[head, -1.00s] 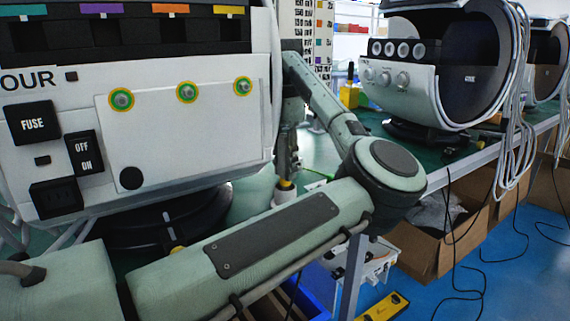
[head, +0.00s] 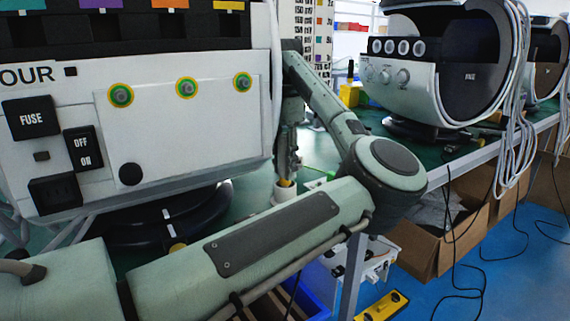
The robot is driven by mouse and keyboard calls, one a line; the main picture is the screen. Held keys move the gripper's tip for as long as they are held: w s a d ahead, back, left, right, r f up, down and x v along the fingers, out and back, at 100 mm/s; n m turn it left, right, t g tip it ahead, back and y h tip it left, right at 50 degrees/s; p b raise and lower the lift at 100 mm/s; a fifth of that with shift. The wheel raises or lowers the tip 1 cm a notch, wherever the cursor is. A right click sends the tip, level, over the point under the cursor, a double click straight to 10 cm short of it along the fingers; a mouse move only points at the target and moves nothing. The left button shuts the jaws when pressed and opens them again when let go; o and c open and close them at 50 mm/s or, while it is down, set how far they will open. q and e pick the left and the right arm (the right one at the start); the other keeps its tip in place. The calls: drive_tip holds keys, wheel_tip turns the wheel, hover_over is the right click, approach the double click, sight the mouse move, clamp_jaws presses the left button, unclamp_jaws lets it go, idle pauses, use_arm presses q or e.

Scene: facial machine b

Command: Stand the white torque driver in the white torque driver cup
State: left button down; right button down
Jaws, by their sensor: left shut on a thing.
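My left gripper (head: 288,160) points down behind the right edge of the large white machine, at the end of my arm that loops in from the left. It is shut on a thin thing, likely the white torque driver, which is mostly hidden by the fingers. Just below the fingers is a small yellow-orange part (head: 285,183). A small white cup (head: 284,194) stands on the green table directly under it, its lower part hidden by my arm. I cannot tell whether the held thing is inside the cup or just above it. My right gripper is not in view.
The white machine (head: 190,130) with a fuse switch and screwed panel fills the left, close to the gripper. A second machine (head: 415,80) stands at the right on the green table. Cardboard boxes (head: 420,245) lie beneath it. A blue bin (head: 312,285) is below my arm.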

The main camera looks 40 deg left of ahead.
use_arm(q)
drive_tip(key=c, duration=1.2)
unclamp_jaws()
drive_tip(key=shift+o, duration=0.2)
